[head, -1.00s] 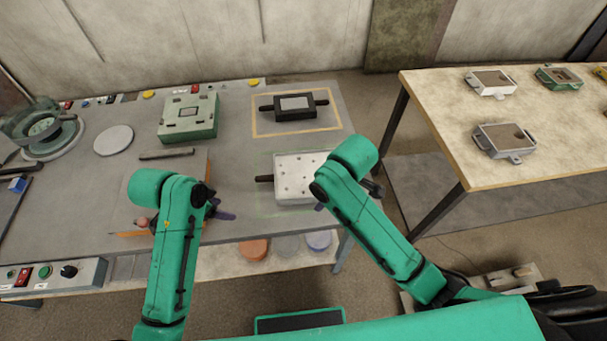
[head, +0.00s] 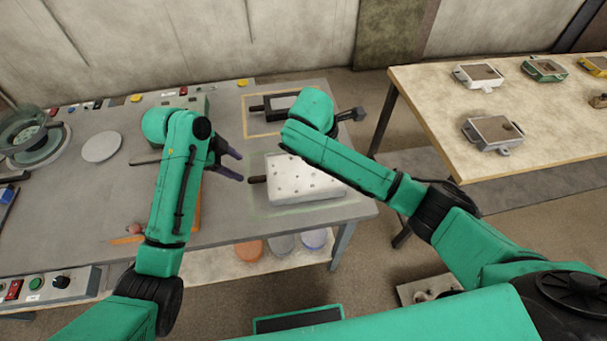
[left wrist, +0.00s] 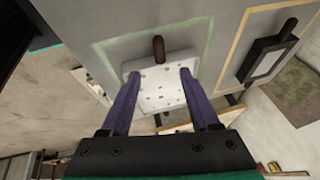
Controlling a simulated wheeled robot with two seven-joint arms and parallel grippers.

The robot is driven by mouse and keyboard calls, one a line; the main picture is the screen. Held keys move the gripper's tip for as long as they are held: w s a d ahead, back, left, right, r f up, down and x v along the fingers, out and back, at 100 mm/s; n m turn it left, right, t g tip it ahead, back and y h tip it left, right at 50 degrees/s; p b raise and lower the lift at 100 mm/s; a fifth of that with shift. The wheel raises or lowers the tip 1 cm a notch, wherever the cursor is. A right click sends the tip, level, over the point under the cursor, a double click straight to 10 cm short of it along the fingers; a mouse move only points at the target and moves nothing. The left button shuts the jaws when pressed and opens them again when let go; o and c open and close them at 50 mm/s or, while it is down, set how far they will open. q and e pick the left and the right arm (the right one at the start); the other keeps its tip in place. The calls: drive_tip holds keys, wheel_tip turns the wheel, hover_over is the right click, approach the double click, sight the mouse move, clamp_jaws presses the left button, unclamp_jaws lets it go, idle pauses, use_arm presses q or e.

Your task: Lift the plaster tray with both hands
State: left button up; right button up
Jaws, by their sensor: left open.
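The plaster tray (head: 300,183) is a white block with small holes, on the grey table under my right arm. Its dark left handle (head: 258,179) shows in the head view; its right end is partly covered by my arm. My left gripper (head: 241,167) is open and empty, its purple fingers pointing towards that handle. In the left wrist view the tray (left wrist: 160,92) appears between the open fingers, with a dark handle (left wrist: 158,48) beyond their tips. My right gripper (head: 348,114) shows only as a dark part behind my arm, above the table's right side; its fingers are not clear.
A black tray (head: 286,106) lies in a yellow outline behind the plaster tray. A wooden table (head: 440,110) with several metal moulds stands at the right, across a gap. A round disc (head: 101,146) and a bowl (head: 30,135) are at the left. Pots sit below the front edge.

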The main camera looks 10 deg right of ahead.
sight(258, 178)
use_arm(q)
drive_tip(key=x, duration=1.1)
use_arm(e)
drive_tip(key=x, duration=1)
drive_tip(key=shift+w+d+f, duration=0.15)
drive_tip(key=shift+d+f, duration=0.05)
drive_tip(key=shift+f, duration=0.1)
use_arm(q)
drive_tip(key=shift+r, duration=0.1)
drive_tip(key=shift+s, duration=0.1)
drive_tip(key=shift+c, duration=0.4)
use_arm(e)
drive_tip(key=shift+c, duration=0.4)
use_arm(q)
clamp_jaws()
use_arm(e)
clamp_jaws()
drive_tip(key=shift+r, duration=0.15)
